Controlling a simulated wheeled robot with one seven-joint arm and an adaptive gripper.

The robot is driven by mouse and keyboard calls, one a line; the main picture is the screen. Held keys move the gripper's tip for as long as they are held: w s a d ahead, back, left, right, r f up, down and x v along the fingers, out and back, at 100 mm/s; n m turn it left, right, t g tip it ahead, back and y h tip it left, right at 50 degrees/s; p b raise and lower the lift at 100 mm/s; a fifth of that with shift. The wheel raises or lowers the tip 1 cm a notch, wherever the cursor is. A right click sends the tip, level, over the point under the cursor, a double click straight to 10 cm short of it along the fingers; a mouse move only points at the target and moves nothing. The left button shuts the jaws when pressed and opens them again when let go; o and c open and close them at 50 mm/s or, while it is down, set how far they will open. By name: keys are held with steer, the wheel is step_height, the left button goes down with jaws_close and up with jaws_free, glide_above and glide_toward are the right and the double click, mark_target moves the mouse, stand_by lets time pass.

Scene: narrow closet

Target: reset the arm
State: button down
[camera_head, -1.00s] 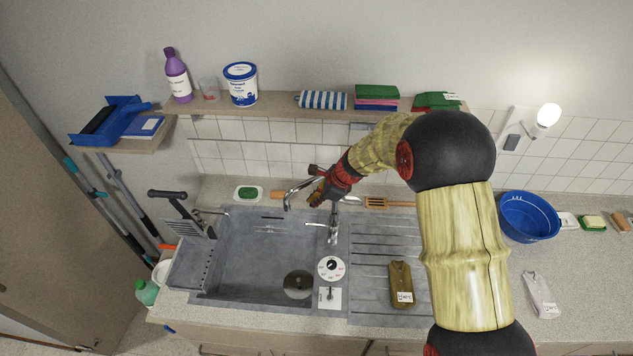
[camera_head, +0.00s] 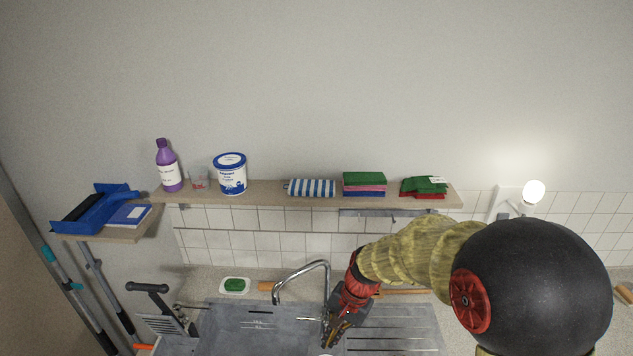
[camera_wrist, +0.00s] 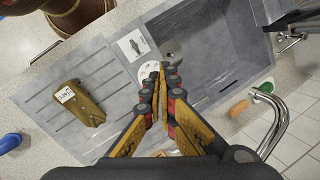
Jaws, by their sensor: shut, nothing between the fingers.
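My gripper (camera_wrist: 164,70) is shut and empty, with its fingertips together over the sink unit. In the head view my gripper (camera_head: 333,338) points down just right of the chrome tap (camera_head: 302,270), close to it. In the wrist view the tap (camera_wrist: 274,128) curves at the lower right, apart from the fingers. The grey sink (camera_wrist: 238,62) lies beyond the fingertips, and a white dial (camera_wrist: 148,76) is partly hidden behind them. I cannot tell how high the fingertips are above the surface.
An olive packet with a white label (camera_wrist: 80,102) lies on the drainboard. The shelf (camera_head: 270,196) above holds a purple bottle (camera_head: 168,168), a white-and-blue tin (camera_head: 230,174) and folded cloths (camera_head: 364,184). A lit lamp (camera_head: 535,190) is on the right wall.

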steer(key=s+d+n+t+h+b, duration=0.1)
steer(key=s+d+n+t+b, duration=0.2)
steer(key=s+d+b, duration=0.4)
steer(key=s+d+n+t+h+b, duration=0.2)
steer(key=s+d+b, duration=0.6)
steer(key=s+b, duration=0.4)
steer(key=shift+s+r+n+t+b, duration=0.4)
steer(key=shift+r+t+b, duration=0.1)
steer(key=shift+b, duration=0.3)
